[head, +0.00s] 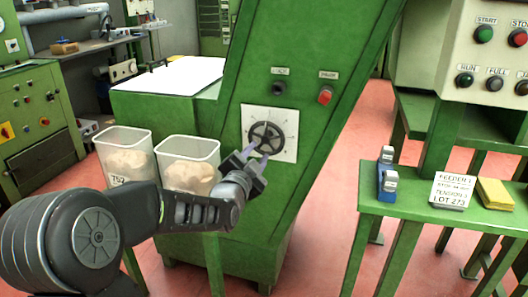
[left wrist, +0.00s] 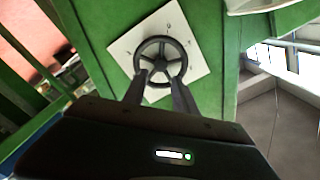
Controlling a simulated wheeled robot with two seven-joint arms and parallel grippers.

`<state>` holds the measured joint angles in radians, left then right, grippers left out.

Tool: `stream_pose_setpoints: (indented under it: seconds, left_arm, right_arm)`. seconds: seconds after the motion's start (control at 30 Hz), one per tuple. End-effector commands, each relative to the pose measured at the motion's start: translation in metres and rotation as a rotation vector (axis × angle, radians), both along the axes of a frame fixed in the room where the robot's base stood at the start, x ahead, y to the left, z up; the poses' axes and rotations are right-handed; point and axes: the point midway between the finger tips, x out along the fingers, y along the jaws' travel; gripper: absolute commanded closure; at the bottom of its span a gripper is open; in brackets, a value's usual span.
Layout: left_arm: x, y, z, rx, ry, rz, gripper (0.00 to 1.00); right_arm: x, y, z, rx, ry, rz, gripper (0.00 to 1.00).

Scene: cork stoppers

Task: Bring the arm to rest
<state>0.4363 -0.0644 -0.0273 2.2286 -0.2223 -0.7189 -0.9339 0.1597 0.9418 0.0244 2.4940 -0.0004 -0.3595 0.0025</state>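My left arm comes in from the left in the head view, and its gripper (head: 257,155) is in front of the lower part of a dark handwheel (head: 267,135). The wheel sits on a white square dial plate (head: 286,121) on a green machine. In the left wrist view the two fingers (left wrist: 158,80) are apart, with nothing clearly held between them. The wheel (left wrist: 161,57) shows just beyond the fingertips, which overlap its lower rim in the picture. I cannot tell whether they touch it. My right gripper is not in view.
Two clear bins of corks (head: 125,158) (head: 187,165) stand close beside my left forearm. The green machine (head: 315,60) has a red button (head: 325,96).

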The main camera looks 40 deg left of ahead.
Motion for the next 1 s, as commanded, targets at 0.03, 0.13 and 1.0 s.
stream_pose_setpoints:
  seconds: [0.03,0.13,1.0]
  left_arm:
    - [0.000,0.000,0.000,0.000,0.000,0.000,0.66]
    - [0.000,0.000,0.000,0.000,0.000,0.000,0.66]
    - [-0.065,-0.201,-0.343,-1.142,0.602,0.114,0.66]
  right_arm:
    - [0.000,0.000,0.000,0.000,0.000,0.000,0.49]
    - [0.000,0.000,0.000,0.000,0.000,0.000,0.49]
    - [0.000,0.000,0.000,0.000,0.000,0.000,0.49]
